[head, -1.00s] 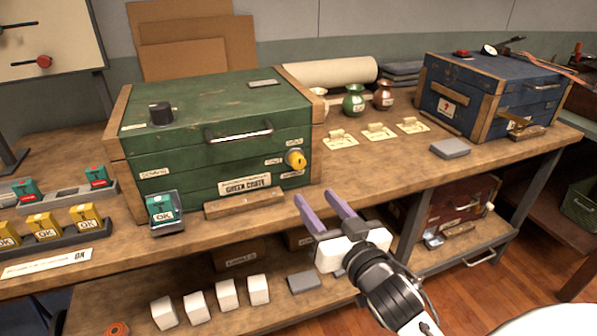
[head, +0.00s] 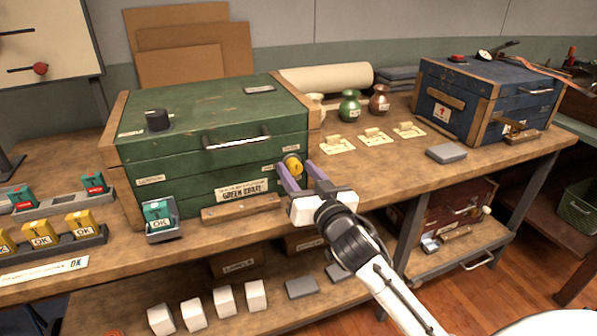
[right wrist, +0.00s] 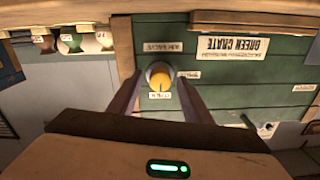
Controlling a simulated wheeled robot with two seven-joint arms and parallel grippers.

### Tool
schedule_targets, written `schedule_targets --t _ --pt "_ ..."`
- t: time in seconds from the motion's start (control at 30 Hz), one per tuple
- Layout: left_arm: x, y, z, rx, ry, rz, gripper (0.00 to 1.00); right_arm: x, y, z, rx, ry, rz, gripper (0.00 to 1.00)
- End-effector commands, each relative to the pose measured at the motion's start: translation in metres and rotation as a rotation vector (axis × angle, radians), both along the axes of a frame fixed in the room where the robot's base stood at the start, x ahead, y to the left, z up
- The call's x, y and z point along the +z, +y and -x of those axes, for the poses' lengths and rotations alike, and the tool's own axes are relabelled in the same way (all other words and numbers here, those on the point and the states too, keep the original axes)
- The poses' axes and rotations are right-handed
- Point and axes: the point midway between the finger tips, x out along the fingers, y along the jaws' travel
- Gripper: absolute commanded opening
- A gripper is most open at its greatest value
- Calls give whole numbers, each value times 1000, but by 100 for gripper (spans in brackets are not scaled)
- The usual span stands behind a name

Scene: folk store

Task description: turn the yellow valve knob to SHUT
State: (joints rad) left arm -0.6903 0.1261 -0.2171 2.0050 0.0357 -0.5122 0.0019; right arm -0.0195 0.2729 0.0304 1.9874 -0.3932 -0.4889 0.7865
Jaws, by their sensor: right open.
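The yellow valve knob (head: 292,168) sits on the front right of the green crate (head: 210,158), with small labels around it. My right gripper (head: 297,170) is open, its two purple fingers reaching toward the knob from the front. In the right wrist view, the knob (right wrist: 160,77) shows between the two fingers (right wrist: 160,90), one on each side with gaps. I cannot tell whether the fingertips reach past the knob's face. The label text beside the knob is too small to read surely. My left gripper is not in view.
A wooden strip (head: 240,208) lies before the crate, with a teal OK box (head: 158,215) in a holder left of it. A grey block (head: 446,152) and the blue crate (head: 480,100) stand to the right. The bench front edge is clear near my right arm.

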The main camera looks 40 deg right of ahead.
Motion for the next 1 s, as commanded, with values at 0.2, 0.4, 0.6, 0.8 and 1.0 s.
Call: schedule_targets --t 0.2,0.4,0.6,0.8,1.0 --pt "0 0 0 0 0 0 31 0 0 0 0 0 0 25" --pt "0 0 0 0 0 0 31 0 0 0 1 0 1 4" --pt "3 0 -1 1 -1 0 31 1 0 0 0 7 26 4" --pt "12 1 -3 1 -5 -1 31 3 0 0 0 28 115 4" --pt "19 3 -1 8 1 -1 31 3 1 0 0 66 272 4"
